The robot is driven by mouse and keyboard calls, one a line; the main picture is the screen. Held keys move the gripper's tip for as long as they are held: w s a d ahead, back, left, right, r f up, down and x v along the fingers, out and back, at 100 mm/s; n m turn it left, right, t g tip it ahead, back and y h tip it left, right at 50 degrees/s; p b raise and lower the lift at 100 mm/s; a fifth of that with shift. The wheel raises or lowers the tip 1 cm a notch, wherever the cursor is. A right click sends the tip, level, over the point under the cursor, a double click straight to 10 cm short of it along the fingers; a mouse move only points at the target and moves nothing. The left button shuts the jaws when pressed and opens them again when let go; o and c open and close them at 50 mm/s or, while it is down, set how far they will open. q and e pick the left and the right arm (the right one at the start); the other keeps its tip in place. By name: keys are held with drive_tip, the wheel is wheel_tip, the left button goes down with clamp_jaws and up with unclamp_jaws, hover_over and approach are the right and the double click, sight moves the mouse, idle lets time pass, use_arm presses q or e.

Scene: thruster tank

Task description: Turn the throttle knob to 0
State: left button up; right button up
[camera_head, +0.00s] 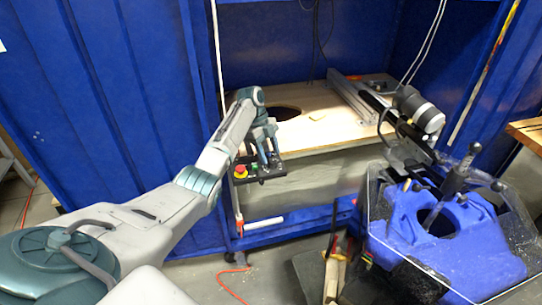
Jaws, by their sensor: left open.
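My left arm reaches in from the left. My left gripper (267,158) is open and points down over a small black control box (281,172) at the front edge of the wooden tank top. The fingers hang at or just above the middle of the box; I cannot tell if they touch it. A red button on a yellow base (240,171) is on the left end of the box. Small green spots show near the fingers. I cannot make out the throttle knob; it is too small or hidden by the gripper. My right gripper is not in view.
A metal rail (353,97) and a black motor (418,110) stand to the right. Blue walls (290,45) enclose the tank. A blue machine (440,235) stands at front right.

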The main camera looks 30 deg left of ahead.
sight(272, 163)
use_arm(q)
drive_tip(key=shift+x, duration=1.2)
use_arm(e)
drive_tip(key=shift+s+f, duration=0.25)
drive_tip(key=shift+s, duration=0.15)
use_arm(q)
drive_tip(key=c, duration=1)
drive_tip(key=shift+o, duration=0.2)
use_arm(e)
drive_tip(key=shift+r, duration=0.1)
